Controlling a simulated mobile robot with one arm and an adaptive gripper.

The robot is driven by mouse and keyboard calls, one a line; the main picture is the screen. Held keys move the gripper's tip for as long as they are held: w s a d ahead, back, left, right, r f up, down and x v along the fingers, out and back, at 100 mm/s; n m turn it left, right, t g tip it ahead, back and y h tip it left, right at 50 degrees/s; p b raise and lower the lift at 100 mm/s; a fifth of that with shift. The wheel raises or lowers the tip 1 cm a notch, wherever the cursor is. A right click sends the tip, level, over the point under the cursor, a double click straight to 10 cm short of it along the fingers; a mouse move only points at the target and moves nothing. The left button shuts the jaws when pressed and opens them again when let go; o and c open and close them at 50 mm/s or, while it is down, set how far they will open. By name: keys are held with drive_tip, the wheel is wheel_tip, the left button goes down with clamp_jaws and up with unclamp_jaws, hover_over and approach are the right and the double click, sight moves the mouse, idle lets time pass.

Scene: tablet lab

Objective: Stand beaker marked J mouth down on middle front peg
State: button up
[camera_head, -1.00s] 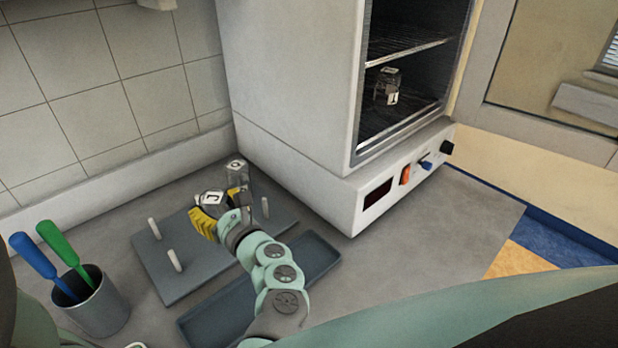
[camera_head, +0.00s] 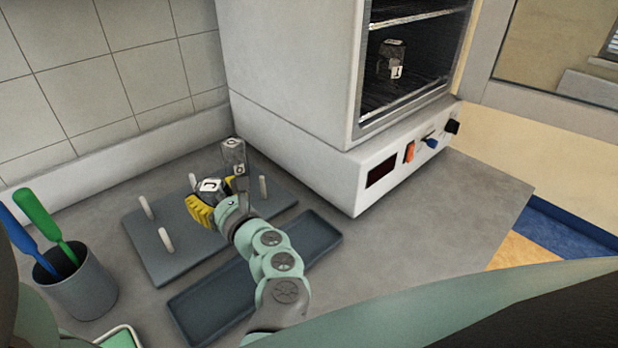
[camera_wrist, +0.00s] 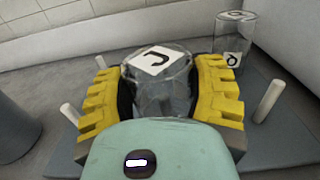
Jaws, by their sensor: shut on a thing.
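Beaker J (camera_head: 211,190) is clear glass. My gripper (camera_head: 216,207) is shut around its sides. In the wrist view the beaker (camera_wrist: 160,85) looks about upright, with the white J label on its upper end face, over the pegboard (camera_head: 171,265). The middle front peg is hidden by my gripper and the beaker; whether the beaker is around it or above it I cannot tell. The left front peg (camera_head: 166,240) and right front peg (camera_head: 262,187) are bare. The left back peg (camera_head: 145,207) and middle back peg (camera_head: 192,181) also show.
Another labelled beaker (camera_head: 233,157) stands at the board's back right, close behind my gripper. An empty dark tray (camera_head: 205,310) lies in front of the board. A cup (camera_head: 80,290) with blue and green handled tools stands left. The open oven (camera_head: 290,100) holds a beaker (camera_head: 392,60).

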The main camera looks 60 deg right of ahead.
drive_tip(key=shift+f+b, duration=0.35)
drive_tip(key=shift+b, duration=0.2)
drive_tip(key=o, duration=1.3)
drive_tip(key=shift+s, duration=0.1)
drive_tip(key=v, duration=1.1)
drive_tip(key=shift+s+a, duration=0.1)
drive_tip(key=shift+s, duration=0.2)
drive_tip(key=shift+s+a, duration=0.1)
drive_tip(key=shift+s, duration=0.05)
